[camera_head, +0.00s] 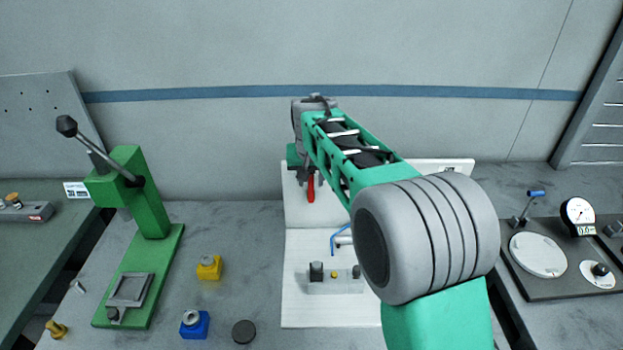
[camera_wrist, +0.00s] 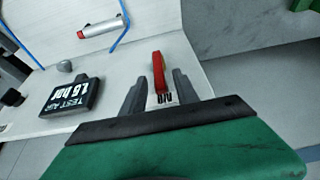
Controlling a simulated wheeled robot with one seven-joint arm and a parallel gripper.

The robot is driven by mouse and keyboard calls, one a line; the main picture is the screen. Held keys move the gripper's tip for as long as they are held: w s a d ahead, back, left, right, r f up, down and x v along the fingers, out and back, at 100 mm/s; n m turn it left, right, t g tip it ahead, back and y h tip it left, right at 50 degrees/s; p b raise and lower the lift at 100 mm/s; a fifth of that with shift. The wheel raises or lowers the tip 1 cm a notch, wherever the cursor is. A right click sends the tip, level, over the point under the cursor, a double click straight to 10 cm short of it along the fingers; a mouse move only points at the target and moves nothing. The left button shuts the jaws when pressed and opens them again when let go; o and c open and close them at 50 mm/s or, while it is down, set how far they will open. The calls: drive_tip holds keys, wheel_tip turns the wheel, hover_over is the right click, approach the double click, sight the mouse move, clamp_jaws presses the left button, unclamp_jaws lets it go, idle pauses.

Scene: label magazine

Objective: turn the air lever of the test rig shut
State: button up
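The white test rig (camera_head: 300,245) has a base and an upright back panel. Its red air lever (camera_head: 311,188) hangs straight down on the panel in the head view. In the wrist view the red lever (camera_wrist: 158,75) lies between my two fingers, with a dark-lettered label at its near end. My gripper (camera_wrist: 158,84) is open around the lever, with a gap showing on each side. In the head view my arm hides much of the panel, and the fingers are hard to make out. A black display (camera_wrist: 70,97) reads "TEST AIR" and a bar value.
A blue tube (camera_head: 333,243) and a silver cylinder with a red end (camera_wrist: 98,28) are beside the lever. A green press (camera_head: 145,205) stands left. Yellow (camera_head: 209,268) and blue (camera_head: 195,325) blocks lie on the bench. A dark gauge plate (camera_head: 550,285) lies right.

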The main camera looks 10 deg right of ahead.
drive_tip(key=shift+x, duration=1.15)
clamp_jaws()
idle(0.5)
